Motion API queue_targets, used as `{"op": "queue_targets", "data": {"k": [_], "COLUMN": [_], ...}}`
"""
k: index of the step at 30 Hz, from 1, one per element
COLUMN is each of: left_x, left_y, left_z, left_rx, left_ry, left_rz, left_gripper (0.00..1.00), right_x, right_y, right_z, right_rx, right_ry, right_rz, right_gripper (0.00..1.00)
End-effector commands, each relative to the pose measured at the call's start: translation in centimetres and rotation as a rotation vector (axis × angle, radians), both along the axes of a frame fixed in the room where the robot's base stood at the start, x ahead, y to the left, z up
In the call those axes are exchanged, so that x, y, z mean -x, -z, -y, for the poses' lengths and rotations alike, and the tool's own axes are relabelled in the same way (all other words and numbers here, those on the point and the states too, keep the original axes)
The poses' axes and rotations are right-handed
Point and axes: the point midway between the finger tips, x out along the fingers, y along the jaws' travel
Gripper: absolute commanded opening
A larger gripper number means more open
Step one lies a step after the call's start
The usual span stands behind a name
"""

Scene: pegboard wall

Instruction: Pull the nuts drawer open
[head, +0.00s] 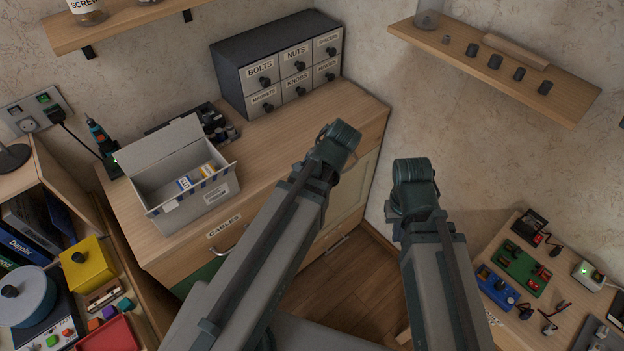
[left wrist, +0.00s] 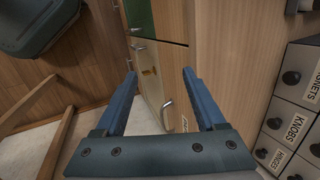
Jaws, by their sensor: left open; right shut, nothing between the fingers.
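The nuts drawer (head: 298,59) is the top middle drawer of a dark cabinet with pale labelled fronts. It is closed, its front flush with its neighbours, and has a dark round knob. My left gripper (left wrist: 159,74) is open and empty in the left wrist view; its blue fingers are apart, to the left of the cabinet fronts. In the head view the left wrist is in front of the cabinet and its fingers are hidden. My right gripper (head: 393,214) is only partly visible below the right wrist, well away from the cabinet and touching no drawer.
The knobs drawer (head: 297,88) is directly below; the bolts drawer (head: 260,74) is to the left. An open grey box (head: 190,205) and a dark tool tray stand on the wooden counter (head: 262,140). A wall shelf (head: 480,66) and a side table are at right.

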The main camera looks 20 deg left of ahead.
Motion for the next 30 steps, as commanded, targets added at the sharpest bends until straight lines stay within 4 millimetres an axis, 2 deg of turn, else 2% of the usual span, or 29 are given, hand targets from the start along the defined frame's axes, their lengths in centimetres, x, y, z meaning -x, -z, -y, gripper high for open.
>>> {"op": "queue_targets", "data": {"k": [22, 25, 30], "left_x": [0.6, 2.0, 5.8], "left_y": [0.3, 0.7, 1.4], "left_z": [1.1, 3.8, 10.1], "left_rx": [0.044, 0.095, 0.215], "left_ry": [-0.041, -0.074, -0.172], "left_rz": [0.004, -0.008, -0.056], "left_gripper": [0.72, 0.72, 0.72], "right_x": [0.0, 0.0, 0.0], "right_y": [0.0, 0.0, 0.0], "right_z": [0.0, 0.0, 0.0], "right_rx": [0.000, 0.000, 0.000], "right_ry": [0.001, 0.001, 0.001], "right_rz": [0.000, 0.000, 0.000], "right_gripper": [0.00, 0.00, 0.00]}}
